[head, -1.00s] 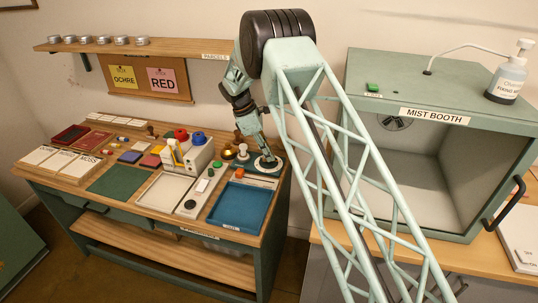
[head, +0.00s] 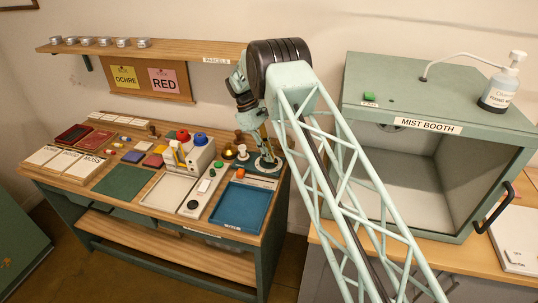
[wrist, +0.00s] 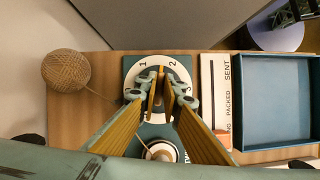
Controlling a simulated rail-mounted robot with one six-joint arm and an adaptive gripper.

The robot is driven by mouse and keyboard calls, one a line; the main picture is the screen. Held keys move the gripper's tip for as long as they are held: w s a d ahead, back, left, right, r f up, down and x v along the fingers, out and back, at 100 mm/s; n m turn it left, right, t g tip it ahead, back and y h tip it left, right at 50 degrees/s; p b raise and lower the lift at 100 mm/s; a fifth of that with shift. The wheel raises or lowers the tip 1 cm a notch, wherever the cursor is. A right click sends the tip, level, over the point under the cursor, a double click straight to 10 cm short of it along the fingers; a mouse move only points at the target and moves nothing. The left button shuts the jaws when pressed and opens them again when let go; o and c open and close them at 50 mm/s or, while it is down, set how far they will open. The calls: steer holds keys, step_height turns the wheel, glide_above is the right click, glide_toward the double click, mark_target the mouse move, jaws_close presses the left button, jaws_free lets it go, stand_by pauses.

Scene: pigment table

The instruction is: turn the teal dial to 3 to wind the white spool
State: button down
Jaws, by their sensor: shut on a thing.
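The teal dial unit (wrist: 130,72) has a white face (wrist: 150,63) marked 1, 2 and 3. In the head view its white face (head: 268,164) shows at the right end of the pigment table. My gripper (wrist: 160,100) is over the dial with its fingers closed on the dial's knob, which they mostly hide. My gripper (head: 264,156) also reaches down to the dial in the head view. The white spool (wrist: 160,151) stands beside the dial, partly hidden by my fingers. A thread runs to it from a twine ball (wrist: 66,70).
A blue tray (head: 240,207) lies in front of the dial, with a SENT/PACKED strip (wrist: 208,70) between them. Small objects and a white boxy device (head: 199,157) crowd the table to the left. The mist booth (head: 420,150) stands to the right.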

stand_by(0.3)
steer(key=c, duration=2.8)
jaws_free()
steer(key=shift+n+b, duration=0.3)
